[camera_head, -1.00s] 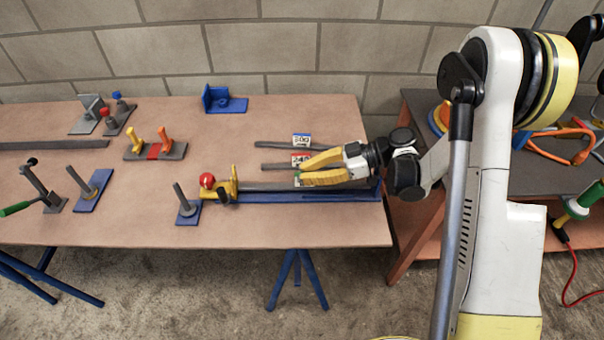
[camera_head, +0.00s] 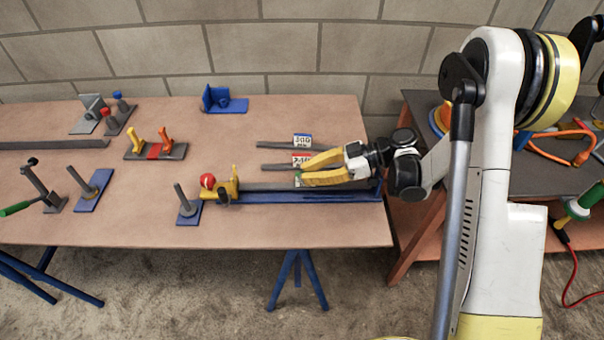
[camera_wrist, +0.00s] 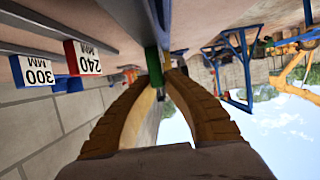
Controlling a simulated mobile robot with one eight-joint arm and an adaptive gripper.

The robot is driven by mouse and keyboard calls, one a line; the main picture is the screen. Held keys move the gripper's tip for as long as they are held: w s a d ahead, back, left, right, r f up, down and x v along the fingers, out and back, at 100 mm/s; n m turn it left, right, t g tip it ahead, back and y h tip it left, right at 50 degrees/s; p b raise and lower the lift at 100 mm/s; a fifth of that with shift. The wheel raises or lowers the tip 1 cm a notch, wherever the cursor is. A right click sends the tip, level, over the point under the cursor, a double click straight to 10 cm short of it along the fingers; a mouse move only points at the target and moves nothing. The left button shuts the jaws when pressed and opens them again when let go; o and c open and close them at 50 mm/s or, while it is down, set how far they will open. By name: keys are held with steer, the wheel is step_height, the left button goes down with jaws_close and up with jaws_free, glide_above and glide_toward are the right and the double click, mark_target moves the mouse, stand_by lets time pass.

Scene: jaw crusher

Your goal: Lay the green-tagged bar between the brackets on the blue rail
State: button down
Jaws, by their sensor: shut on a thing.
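The blue rail (camera_head: 290,198) lies along the front right of the table. A yellow bracket with a red knob (camera_head: 222,187) stands at its left end and a blue upright bracket (camera_head: 377,187) at its right end. A grey bar (camera_head: 265,186) runs along the rail between them; I cannot tell whether it rests on the rail. My gripper (camera_head: 304,170) is over the rail, reaching in from the right, its yellow fingers shut on the bar. In the wrist view, the green tag (camera_wrist: 153,66) shows between the fingertips; its label is hidden.
Behind the rail lie a bar with a red 240 MM tag (camera_head: 301,160) and one with a blue 300 MM tag (camera_head: 302,141). A blue plate with a post (camera_head: 188,207) stands close to the rail's left end.

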steer(key=shift+w+d+f, duration=0.1)
steer(key=shift+w+d, duration=0.05)
steer(key=shift+d, duration=0.35)
steer(key=shift+w+d+f, duration=0.1)
steer(key=shift+d, duration=0.35)
stand_by(2.0)
steer(key=shift+a, duration=0.2)
stand_by(0.4)
steer(key=shift+s+a, duration=0.15)
steer(key=shift+a, duration=0.3)
stand_by(0.3)
steer(key=c, duration=1.5)
jaws_free()
